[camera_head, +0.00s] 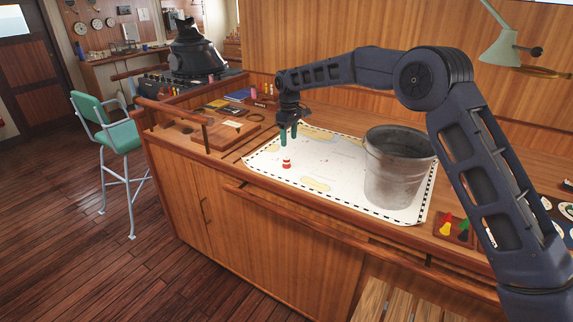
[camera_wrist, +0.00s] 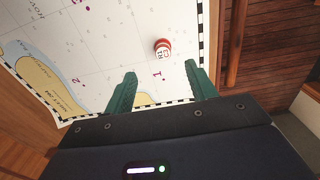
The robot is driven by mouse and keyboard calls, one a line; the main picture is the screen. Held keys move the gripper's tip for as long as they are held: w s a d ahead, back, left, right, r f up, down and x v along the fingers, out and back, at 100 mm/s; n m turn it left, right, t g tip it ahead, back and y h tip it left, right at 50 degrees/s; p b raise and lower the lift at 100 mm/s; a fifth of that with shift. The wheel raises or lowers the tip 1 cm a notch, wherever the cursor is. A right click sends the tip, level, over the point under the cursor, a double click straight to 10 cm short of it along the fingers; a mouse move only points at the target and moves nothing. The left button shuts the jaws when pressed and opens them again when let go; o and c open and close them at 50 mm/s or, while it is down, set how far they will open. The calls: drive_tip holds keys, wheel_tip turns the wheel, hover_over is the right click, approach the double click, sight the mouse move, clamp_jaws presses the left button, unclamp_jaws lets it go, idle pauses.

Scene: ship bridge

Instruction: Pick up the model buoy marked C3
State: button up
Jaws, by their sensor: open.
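My gripper (camera_head: 288,133) is open and empty above the chart, its green fingers pointing down. In the wrist view the open fingers (camera_wrist: 160,69) point toward a small red and white buoy (camera_wrist: 162,47), which lies just beyond the fingertips and between their lines. Its label looks like R1, not C3. In the head view this buoy (camera_head: 286,163) stands on the chart below my gripper. I cannot make out a C3 mark anywhere.
A grey metal bucket (camera_head: 395,180) stands on the right part of the chart (camera_head: 262,160). A wooden rail (camera_head: 290,217) runs along the counter's front edge. Books (camera_head: 237,96) and small items lie at the left. The chart around the red and white buoy is mostly clear.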

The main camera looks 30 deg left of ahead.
sight(286, 159)
wheel_tip(286, 159, down, 6)
drive_tip(key=shift+s+a+r, duration=0.1)
drive_tip(key=shift+s+a+f, duration=0.1)
drive_tip(key=shift+a+f, duration=0.05)
drive_tip(key=shift+f, duration=1.15)
drive_tip(key=shift+a+f, duration=0.15)
drive_tip(key=shift+f, duration=1.15)
drive_tip(key=c, duration=1.1)
